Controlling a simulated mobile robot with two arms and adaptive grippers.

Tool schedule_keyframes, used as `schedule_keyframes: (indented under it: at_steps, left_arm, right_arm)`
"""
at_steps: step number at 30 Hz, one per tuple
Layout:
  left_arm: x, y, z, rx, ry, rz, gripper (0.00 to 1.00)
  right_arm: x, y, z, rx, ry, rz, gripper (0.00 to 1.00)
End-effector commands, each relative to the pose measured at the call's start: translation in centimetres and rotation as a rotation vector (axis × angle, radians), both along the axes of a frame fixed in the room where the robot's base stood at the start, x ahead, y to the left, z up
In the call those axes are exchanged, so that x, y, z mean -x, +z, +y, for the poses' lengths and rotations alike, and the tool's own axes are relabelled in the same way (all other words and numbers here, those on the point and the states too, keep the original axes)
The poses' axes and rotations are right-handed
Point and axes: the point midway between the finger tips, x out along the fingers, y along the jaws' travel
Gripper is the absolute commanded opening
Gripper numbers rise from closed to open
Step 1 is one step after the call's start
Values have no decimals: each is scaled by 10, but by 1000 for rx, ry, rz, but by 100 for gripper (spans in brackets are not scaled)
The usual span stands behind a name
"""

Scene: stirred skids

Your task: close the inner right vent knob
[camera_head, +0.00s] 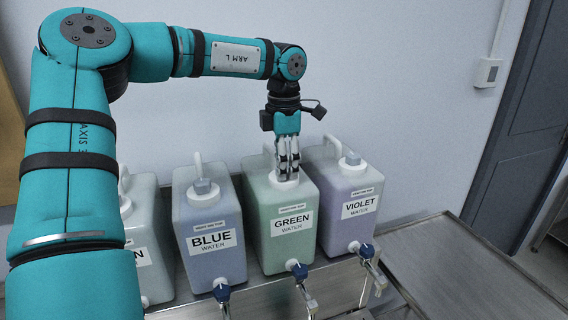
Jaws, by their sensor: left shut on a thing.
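Several jugs stand in a row. The green water jug (287,230) is the inner right one, with its label facing front. My left gripper (287,170) points straight down onto the top of this jug. Its fingers are shut around the vent knob there, which they mostly hide. Only the white cap base (284,183) shows below the fingertips. I cannot tell how far the knob is turned. My right gripper is not in view.
A further jug (150,240) at the left is partly hidden by my left arm. Blue-handled taps (298,269) stick out at the jugs' fronts. The metal bench top (460,275) is bare at the right. A wall stands close behind the jugs.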

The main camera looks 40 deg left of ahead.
Motion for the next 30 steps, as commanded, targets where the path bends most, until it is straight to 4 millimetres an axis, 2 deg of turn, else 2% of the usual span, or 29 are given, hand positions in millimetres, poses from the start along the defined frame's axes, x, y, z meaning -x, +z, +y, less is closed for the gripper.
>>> schedule_keyframes:
  at_steps: [14,15,20,30]
  left_arm:
    - [0,0,0,0,-20,0,2]
    - [0,0,0,0,-20,0,35]
    - [0,0,0,0,-18,0,56]
    - [0,4,0,0,-17,-1,56]
  right_arm:
    - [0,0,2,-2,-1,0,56]
    - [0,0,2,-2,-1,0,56]
    - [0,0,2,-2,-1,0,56]
    - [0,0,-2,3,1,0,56]
